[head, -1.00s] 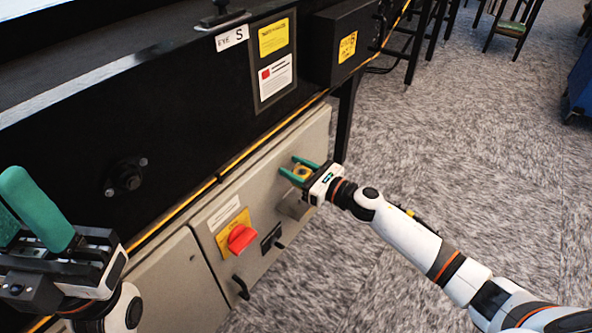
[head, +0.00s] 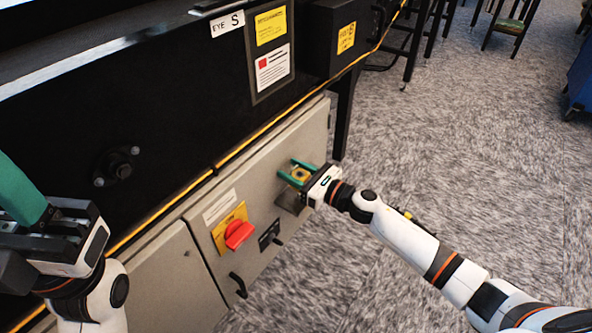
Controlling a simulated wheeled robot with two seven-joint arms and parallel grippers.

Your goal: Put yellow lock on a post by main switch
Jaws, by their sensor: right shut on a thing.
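The yellow lock (head: 299,175) is between the green fingers of my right gripper (head: 297,172), which is shut on it. They are in front of the grey cabinet's upper right part, up and right of the main switch. The main switch is a red knob (head: 238,234) on a yellow plate (head: 222,232). To its right, a small black plate (head: 265,238) has a short dark peg (head: 278,241) sticking out. My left gripper (head: 20,195) is at the left edge, partly cut off; its opening cannot be made out.
The grey cabinet (head: 175,280) sits below a black machine side (head: 170,120) with a yellow line along its lower edge. A black handle (head: 239,285) juts out below the switch.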

